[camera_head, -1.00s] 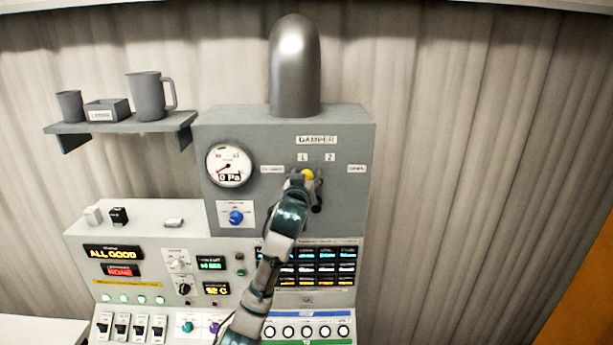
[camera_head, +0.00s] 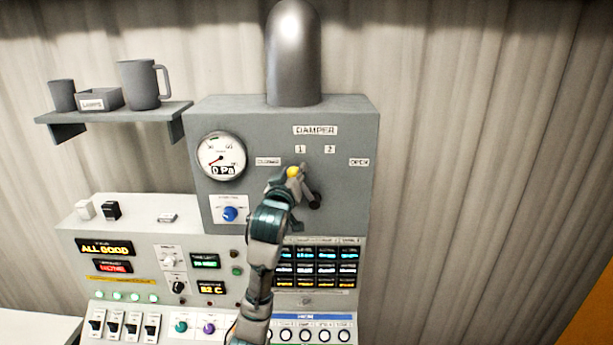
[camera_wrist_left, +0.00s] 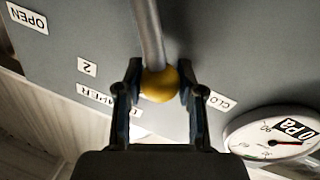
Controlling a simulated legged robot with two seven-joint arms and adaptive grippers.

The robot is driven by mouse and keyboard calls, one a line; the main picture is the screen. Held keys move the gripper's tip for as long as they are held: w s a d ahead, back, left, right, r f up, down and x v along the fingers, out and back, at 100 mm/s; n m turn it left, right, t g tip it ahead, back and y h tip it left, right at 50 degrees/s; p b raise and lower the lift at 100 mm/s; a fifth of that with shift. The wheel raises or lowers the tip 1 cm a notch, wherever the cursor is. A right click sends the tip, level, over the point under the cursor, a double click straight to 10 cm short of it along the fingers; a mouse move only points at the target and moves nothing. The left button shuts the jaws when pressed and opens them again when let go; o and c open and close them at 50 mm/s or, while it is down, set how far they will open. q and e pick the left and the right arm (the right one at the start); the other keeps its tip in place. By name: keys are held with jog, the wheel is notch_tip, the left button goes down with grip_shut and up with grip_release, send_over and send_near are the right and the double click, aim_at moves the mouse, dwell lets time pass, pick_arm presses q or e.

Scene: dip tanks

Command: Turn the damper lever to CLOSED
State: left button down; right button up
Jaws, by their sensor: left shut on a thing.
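The damper lever has a yellow knob (camera_head: 294,172) and a dark pivot (camera_head: 315,202) on the grey panel. It tilts up and left, pointing between the CLOSED label (camera_head: 268,161) and the 1 label (camera_head: 300,149). The OPEN label (camera_head: 359,162) is at the far right. My left gripper (camera_head: 288,176) is shut on the knob, partly hidden behind my wrist in the head view. In the left wrist view the knob (camera_wrist_left: 159,86) sits between both fingers, with the metal shaft (camera_wrist_left: 148,35) running up from it. My right gripper is not in view.
A pressure gauge (camera_head: 221,156) reading 0 Pa and a blue knob (camera_head: 230,214) are left of the lever. A console with displays and switches (camera_head: 115,325) lies below. A shelf (camera_head: 120,114) with mugs is at upper left. A metal pipe (camera_head: 293,60) rises behind.

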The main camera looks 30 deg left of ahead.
pick_arm(q)
jog(key=shift+s+a+f+n+b, duration=0.25)
jog(key=shift+a+f+n+b, duration=0.15)
jog(key=shift+f+n, duration=0.25)
jog(key=shift+s+a+f+n+y, duration=0.1)
jog(key=shift+s+a+n+y, duration=0.1)
jog(key=shift+a+n+y, duration=0.25)
jog(key=shift+s+f+n+b, duration=0.1)
jog(key=shift+f+n+b, duration=0.1)
jog(key=shift+n+b, duration=0.25)
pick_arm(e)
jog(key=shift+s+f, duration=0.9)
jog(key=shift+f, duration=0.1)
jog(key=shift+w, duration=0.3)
pick_arm(q)
jog(key=c, duration=0.8)
grip_release()
jog(key=shift+o, duration=0.4)
jog(key=shift+s+a, duration=0.1)
jog(key=shift+a, duration=0.05)
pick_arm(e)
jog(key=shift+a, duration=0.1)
pick_arm(q)
jog(key=v, duration=1.2)
jog(key=shift+a+f, duration=0.15)
jog(key=shift+a, duration=0.05)
